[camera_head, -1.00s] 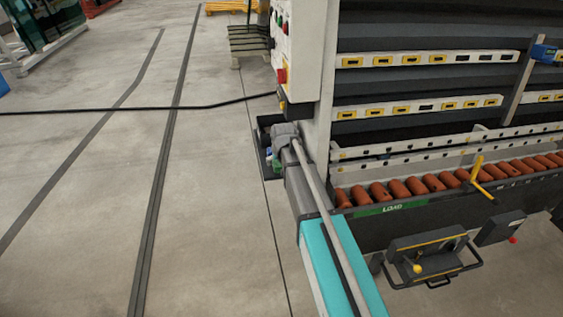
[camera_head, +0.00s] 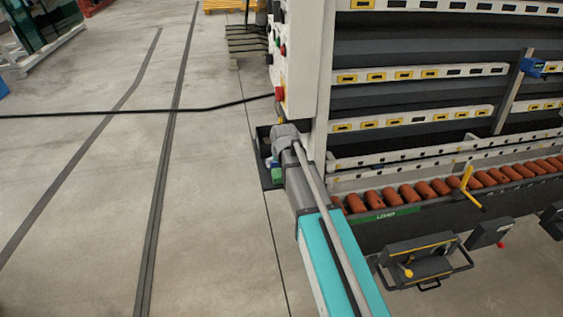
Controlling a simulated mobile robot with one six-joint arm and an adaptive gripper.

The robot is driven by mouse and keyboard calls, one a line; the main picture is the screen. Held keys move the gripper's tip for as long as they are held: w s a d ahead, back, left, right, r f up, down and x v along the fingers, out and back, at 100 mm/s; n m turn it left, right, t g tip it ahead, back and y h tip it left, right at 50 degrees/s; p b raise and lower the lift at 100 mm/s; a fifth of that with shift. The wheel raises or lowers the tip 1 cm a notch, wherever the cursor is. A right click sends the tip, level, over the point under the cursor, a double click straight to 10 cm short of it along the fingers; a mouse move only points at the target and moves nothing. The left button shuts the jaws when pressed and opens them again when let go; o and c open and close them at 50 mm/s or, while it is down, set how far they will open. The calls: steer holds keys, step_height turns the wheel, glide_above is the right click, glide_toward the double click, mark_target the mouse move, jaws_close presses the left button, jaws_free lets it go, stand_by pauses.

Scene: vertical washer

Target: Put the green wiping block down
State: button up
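A small green piece (camera_head: 277,174), probably the wiping block, shows just left of my arm, at a dark shallow tray (camera_head: 269,184) beside the machine's left corner. Most of it is hidden by my arm, and I cannot tell whether it rests in the tray or is held above it. My teal and grey arm reaches from the lower middle to its rounded grey wrist joint over the tray. My gripper's fingers are hidden behind the wrist and forearm.
The vertical washer (camera_head: 420,45) fills the right side, with orange-brown rollers (camera_head: 407,194) along its load conveyor. A control panel (camera_head: 291,60) stands just behind my wrist. A black cable (camera_head: 130,113) crosses the floor. The floor at left is open.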

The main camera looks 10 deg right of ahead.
steer(key=shift+p+v, duration=0.55)
steer(key=shift+v, duration=0.35)
steer(key=s+f+g, duration=0.1)
steer(key=s+g, duration=0.3)
steer(key=s, duration=2)
steer(key=shift+d+f+g, duration=0.25)
steer(key=shift+d+g, duration=0.05)
steer(key=shift+r, duration=0.15)
step_height(320, 180, up, 4)
steer(key=p, duration=0.4)
steer(key=shift+r+p, duration=0.2)
steer(key=shift+p, duration=0.1)
